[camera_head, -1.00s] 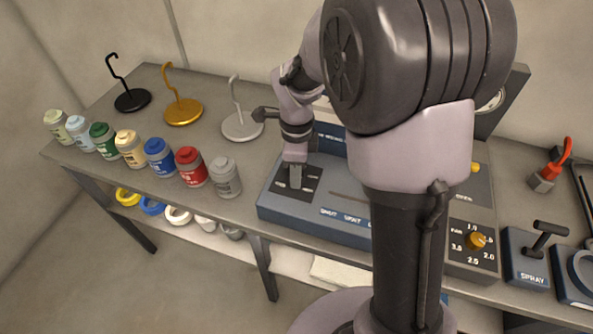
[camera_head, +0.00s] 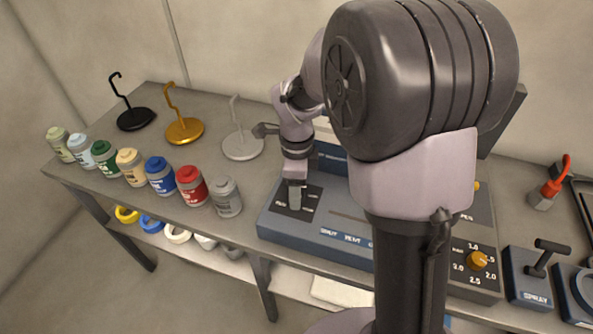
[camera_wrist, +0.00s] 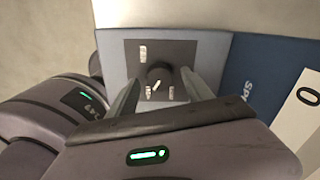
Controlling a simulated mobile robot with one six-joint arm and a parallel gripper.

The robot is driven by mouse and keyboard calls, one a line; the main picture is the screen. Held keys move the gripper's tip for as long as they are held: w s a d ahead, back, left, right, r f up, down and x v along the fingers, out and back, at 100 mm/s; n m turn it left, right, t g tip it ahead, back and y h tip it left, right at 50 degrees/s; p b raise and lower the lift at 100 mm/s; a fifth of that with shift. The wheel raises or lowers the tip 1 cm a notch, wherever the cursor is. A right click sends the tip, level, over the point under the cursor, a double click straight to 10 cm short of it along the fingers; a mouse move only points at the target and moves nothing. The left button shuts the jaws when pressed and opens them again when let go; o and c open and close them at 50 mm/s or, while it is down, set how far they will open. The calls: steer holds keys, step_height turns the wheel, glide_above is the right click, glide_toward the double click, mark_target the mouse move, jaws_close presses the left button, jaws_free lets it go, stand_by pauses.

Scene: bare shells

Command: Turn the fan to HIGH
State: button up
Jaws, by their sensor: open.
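A dark knob (camera_wrist: 160,72) with a white pointer stands on a black square panel in the wrist view. Its pointer slants toward the lower left of that picture. Small labels around it are too blurred to read. In the head view the black panel (camera_head: 312,198) is at the left end of a blue-grey control box (camera_head: 285,228); the knob is hidden there by my gripper (camera_head: 294,198). My gripper, also in the wrist view (camera_wrist: 161,82), is open, with one finger on either side of the knob. Contact cannot be told.
Several paint jars (camera_head: 160,176) and three hook stands (camera_head: 184,130) are left of the box. A yellow knob (camera_head: 477,260) on a numbered panel and a spray lever box (camera_head: 528,280) are at right. My arm hides the box's right part.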

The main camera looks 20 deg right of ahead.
step_height(320, 180, up, 16)
steer(key=p, duration=0.5)
steer(key=shift+r, duration=0.25)
